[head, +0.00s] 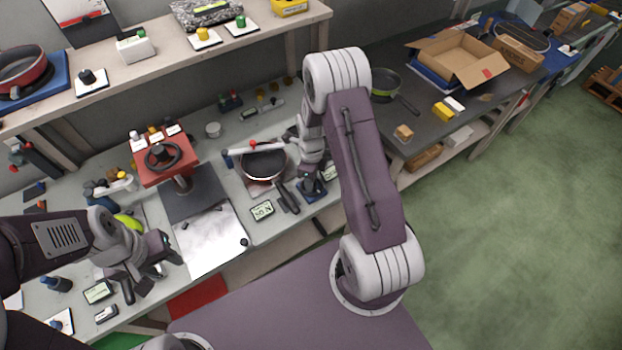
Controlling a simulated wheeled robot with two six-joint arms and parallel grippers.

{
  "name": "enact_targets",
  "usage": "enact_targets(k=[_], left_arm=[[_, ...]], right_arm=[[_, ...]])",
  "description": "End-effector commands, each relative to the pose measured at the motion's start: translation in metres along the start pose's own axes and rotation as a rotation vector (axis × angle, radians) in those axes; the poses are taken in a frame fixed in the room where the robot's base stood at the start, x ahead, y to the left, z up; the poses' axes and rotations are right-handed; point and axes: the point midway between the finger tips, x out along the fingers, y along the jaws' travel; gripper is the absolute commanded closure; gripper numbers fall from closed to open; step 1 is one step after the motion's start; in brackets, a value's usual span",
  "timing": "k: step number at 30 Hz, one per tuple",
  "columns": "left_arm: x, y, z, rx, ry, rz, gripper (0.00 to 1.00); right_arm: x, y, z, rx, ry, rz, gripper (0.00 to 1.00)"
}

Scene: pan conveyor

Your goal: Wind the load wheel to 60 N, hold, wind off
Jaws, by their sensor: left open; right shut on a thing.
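My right gripper (310,184) points down and is shut on a small dark thing at a blue base (318,195), probably the load wheel; the fingers mostly hide it. A small display (262,210) in front of the pan shows dark figures and seems to end in N; the number is too small to read surely. A dark pan (263,166) with a red rim sits left of my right gripper, its black handle pointing toward the front right. My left gripper (147,279) is open and empty over the bench at the left front.
A red stand (164,160) with a black handwheel stands behind a bright metal plate (209,239). Small displays lie near my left gripper. A shelf (145,65) with several buttons runs along the back. A green pan (385,84) and an open carton (458,58) stand at the right.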

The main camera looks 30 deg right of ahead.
Motion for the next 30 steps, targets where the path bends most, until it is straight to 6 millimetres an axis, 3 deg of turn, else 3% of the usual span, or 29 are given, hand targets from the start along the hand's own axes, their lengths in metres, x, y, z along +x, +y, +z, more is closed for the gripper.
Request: enact_targets(k=[20,21,23,30], left_arm=[[-0.0017,0.0,-0.0002,0.0,0.0,0.0,0.57],[-0.0017,0.0,-0.0002,0.0,0.0,0.0,0.57],[-0.0017,0.0,-0.0002,0.0,0.0,0.0,0.57],[-0.0014,0.0,-0.0001,0.0,0.0,0.0,0.57]], right_arm=[[-0.0024,-0.0033,0.0015,0.061,-0.006,-0.008,1.0],[-0.0024,-0.0033,0.0015,0.061,-0.006,-0.008,0.67],[-0.0021,-0.003,0.0013,0.061,-0.006,-0.008,0.5],[-0.001,-0.0014,0.0006,0.06,-0.003,-0.003,0.48]])
